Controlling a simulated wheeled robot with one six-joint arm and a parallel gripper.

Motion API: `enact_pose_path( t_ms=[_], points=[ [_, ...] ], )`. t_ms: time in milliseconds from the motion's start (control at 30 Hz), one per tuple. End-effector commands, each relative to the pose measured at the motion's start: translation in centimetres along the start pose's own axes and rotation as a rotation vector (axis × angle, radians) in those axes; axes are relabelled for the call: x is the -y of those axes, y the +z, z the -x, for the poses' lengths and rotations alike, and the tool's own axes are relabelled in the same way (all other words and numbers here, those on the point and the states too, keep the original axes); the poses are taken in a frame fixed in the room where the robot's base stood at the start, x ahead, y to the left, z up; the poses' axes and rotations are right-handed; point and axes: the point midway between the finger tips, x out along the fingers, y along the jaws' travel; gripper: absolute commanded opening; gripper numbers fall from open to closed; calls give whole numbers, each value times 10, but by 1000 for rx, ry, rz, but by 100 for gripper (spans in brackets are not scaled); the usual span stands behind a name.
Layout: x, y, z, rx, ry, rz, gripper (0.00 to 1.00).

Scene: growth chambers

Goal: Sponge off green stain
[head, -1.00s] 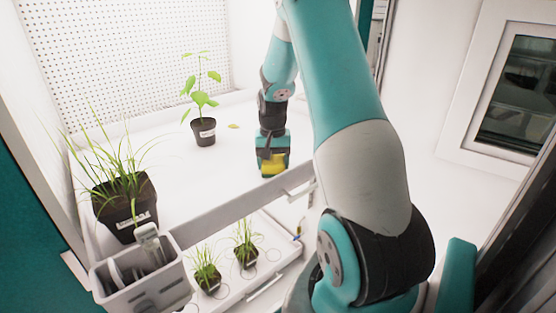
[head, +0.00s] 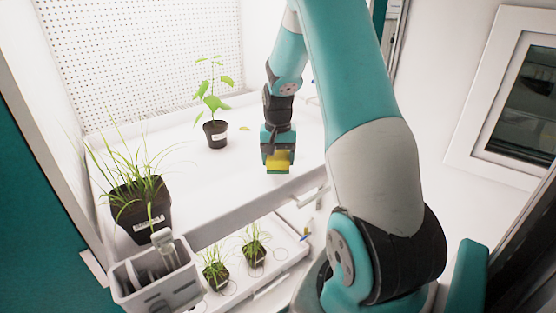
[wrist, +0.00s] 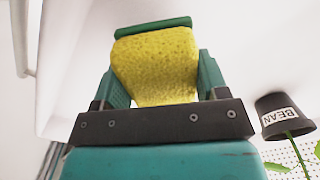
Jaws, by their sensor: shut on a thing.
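My gripper (head: 278,164) is shut on a yellow sponge with a green layer. The sponge (wrist: 160,62) fills the space between the fingers in the wrist view, with its green strip along the far edge. In the head view the sponge (head: 278,157) is over the front part of the white upper shelf (head: 180,182). I cannot tell whether it touches the shelf. No green stain is discernible in either view; the gripper and sponge may hide part of the surface.
A large grass pot (head: 140,205) and a grey caddy (head: 155,280) are at left. Small grass pots (head: 254,252) sit on a lower tray.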

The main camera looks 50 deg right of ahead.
Motion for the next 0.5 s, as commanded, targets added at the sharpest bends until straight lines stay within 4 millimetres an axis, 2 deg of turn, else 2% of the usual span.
enact_pose_path(
  t_ms=[33, 133, 500],
  points=[
    [0, 0, 10, -1, 0, 0, 41],
    [0, 0, 19, 0, 0, 0, 41],
    [0, 0, 21, -1, 0, -1, 41]
  ],
)
